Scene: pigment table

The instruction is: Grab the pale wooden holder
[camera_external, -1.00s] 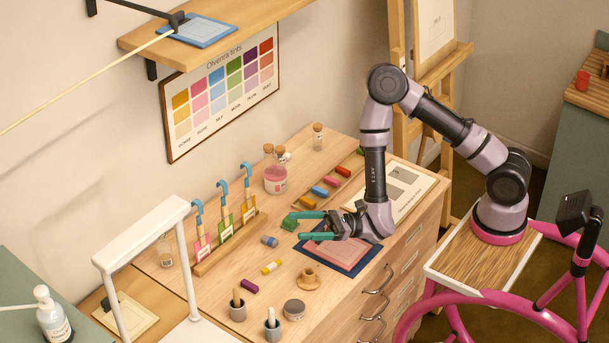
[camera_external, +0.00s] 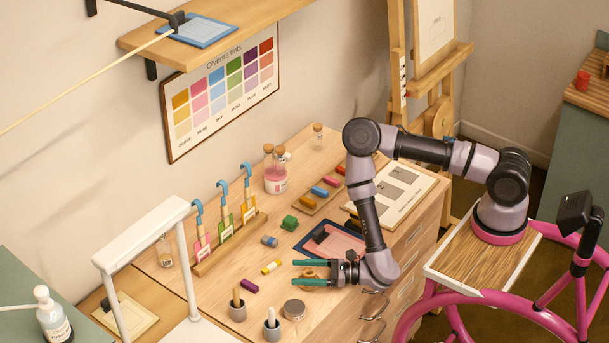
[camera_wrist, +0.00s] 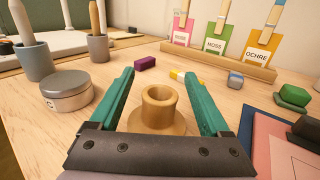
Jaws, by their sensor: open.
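The pale wooden holder (camera_wrist: 158,108) is a small round cup with a hollow top on a wide flat base, standing upright on the table. In the wrist view it sits between the two green fingers of my gripper (camera_wrist: 160,98), which are open on either side of it. In the external view my gripper (camera_external: 312,272) is low over the table, and the holder (camera_external: 309,273) shows only partly between its fingers. No firm contact between fingers and holder can be made out.
A round metal tin (camera_wrist: 68,90) and grey cups with sticks (camera_wrist: 97,47) stand to the left. A purple block (camera_wrist: 145,63) and a yellow one (camera_wrist: 176,74) lie beyond.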

